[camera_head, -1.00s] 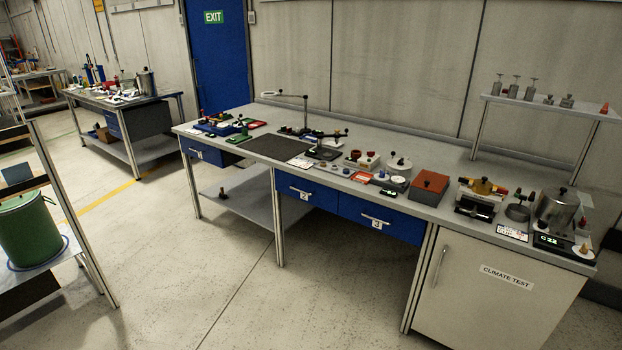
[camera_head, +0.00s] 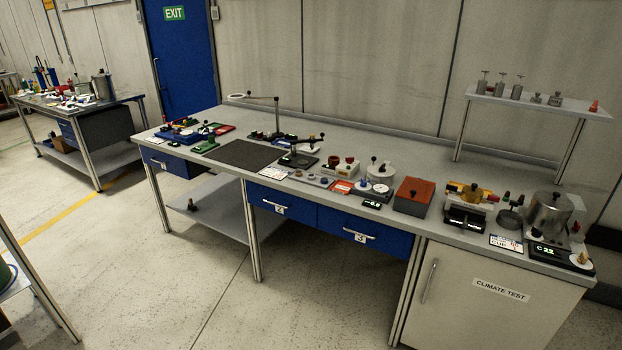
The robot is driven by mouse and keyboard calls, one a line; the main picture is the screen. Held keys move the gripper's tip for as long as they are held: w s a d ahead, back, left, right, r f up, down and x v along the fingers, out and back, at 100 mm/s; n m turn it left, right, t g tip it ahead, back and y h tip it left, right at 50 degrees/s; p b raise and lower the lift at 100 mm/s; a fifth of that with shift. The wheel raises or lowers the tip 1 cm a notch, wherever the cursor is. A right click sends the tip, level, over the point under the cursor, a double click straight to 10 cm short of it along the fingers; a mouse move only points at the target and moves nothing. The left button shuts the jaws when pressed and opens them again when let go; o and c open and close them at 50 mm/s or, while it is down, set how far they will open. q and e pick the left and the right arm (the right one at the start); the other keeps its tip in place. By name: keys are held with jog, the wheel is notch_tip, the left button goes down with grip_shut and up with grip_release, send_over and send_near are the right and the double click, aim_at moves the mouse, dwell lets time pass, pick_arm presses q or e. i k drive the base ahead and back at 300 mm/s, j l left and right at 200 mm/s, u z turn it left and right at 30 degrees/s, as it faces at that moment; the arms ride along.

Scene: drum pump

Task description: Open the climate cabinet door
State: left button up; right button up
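The climate cabinet door (camera_head: 470,310) is a pale grey panel under the right end of the long workbench, with a white label (camera_head: 501,290) reading CLIMATE TEST. It looks shut. Its vertical bar handle (camera_head: 430,281) is on the door's left side. The lower part of the door is cut off by the bottom of the picture. Neither of my grippers is in view.
The workbench (camera_head: 340,220) carries tools, a red-brown box (camera_head: 413,195) and a metal pot (camera_head: 549,212). Blue drawers (camera_head: 362,231) sit left of the cabinet. A rack (camera_head: 40,280) stands at the left edge. The floor (camera_head: 270,310) in front of the bench is clear.

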aim_at(464, 299)
jog(key=l+z, duration=0.2)
jog(key=z, duration=0.25)
jog(key=l+z, duration=0.2)
jog(key=z, duration=0.3)
jog(key=k+j+z, duration=0.1)
jog(key=j+z, duration=0.25)
jog(key=i+j+z, duration=0.25)
jog(key=i, duration=0.05)
